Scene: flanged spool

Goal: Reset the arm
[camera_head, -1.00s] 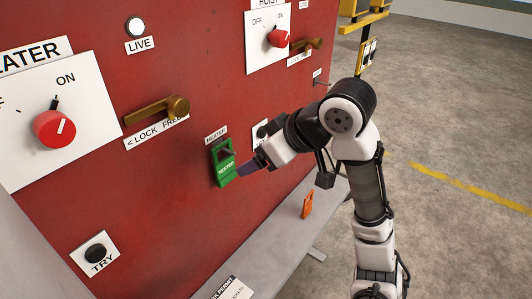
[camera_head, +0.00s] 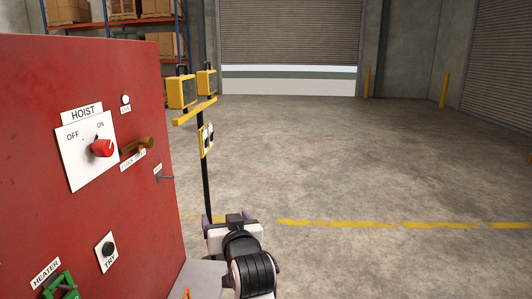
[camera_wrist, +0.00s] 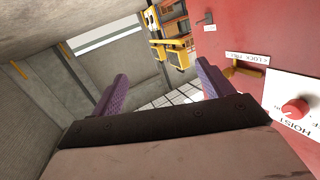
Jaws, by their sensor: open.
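My gripper (camera_head: 228,217) is in the lower middle of the head view, just right of the red panel's edge and pointing away from the camera. In the wrist view my gripper (camera_wrist: 162,82) shows two purple fingers spread wide apart, with nothing between them. The gripper is apart from the panel.
The red panel (camera_head: 140,190) fills the left, with the red HOIST knob (camera_head: 103,148), a brass lock lever (camera_head: 135,147) and a TRY button (camera_head: 108,248). A black post with yellow boxes (camera_head: 182,92) stands beyond the gripper. Open concrete floor (camera_head: 370,170) lies to the right.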

